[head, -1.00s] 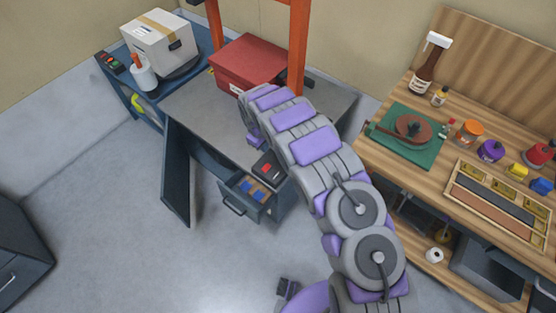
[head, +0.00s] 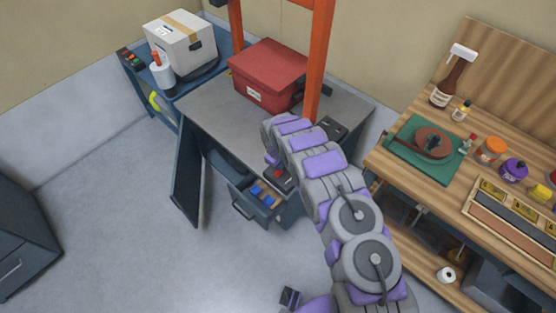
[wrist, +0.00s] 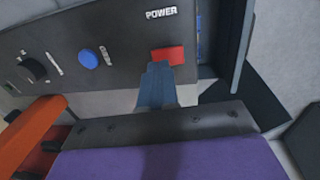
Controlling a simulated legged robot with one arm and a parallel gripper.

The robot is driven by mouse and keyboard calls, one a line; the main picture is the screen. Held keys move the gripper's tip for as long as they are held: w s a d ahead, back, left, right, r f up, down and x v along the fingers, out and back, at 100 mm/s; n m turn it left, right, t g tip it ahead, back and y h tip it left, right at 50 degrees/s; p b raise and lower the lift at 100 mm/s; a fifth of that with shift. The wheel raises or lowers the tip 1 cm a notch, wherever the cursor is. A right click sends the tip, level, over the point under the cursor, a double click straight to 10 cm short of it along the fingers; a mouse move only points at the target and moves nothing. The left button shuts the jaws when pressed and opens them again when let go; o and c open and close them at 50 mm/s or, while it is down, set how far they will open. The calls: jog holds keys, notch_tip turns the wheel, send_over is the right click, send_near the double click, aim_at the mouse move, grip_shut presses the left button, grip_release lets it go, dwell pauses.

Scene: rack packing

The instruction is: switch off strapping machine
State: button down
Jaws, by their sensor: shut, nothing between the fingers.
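The strapping machine is a dark grey table (head: 215,115) with an orange arch (head: 318,60) over it. Its control panel (wrist: 120,38) fills the top of the wrist view, with a red switch (wrist: 168,55) under the word POWER, a blue button (wrist: 87,59) and a black knob (wrist: 33,67). In the head view the red switch (head: 277,174) shows at the table's front corner, beside my arm. My gripper (wrist: 160,68) is shut and empty, its tips just below the red switch. I cannot tell whether they touch it. My arm mostly hides the gripper in the head view.
A red box (head: 268,72) sits on the machine. An open drawer (head: 255,205) and an open cabinet door (head: 186,180) stick out at its front. A wooden workbench (head: 400,172) with tools stands right. A blue cart (head: 135,75) carries a white box (head: 180,45).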

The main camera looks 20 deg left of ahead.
aim_at(278, 173)
jog(key=shift+w+f, duration=0.2)
jog(key=shift+f, duration=1.15)
jog(key=shift+d+f, duration=0.2)
jog(key=shift+s, duration=0.15)
jog(key=shift+s+a+r, duration=0.1)
jog(key=shift+s+a, duration=0.3)
jog(key=shift+s, duration=0.2)
notch_tip(278, 173, up, 14)
jog(key=s+p, duration=0.1)
jog(key=p, duration=0.2)
jog(key=shift+s+a, duration=0.2)
jog(key=shift+a, duration=0.2)
jog(key=shift+w+f+b, duration=0.1)
jog(key=shift+f+b, duration=0.1)
jog(key=shift+b, duration=0.1)
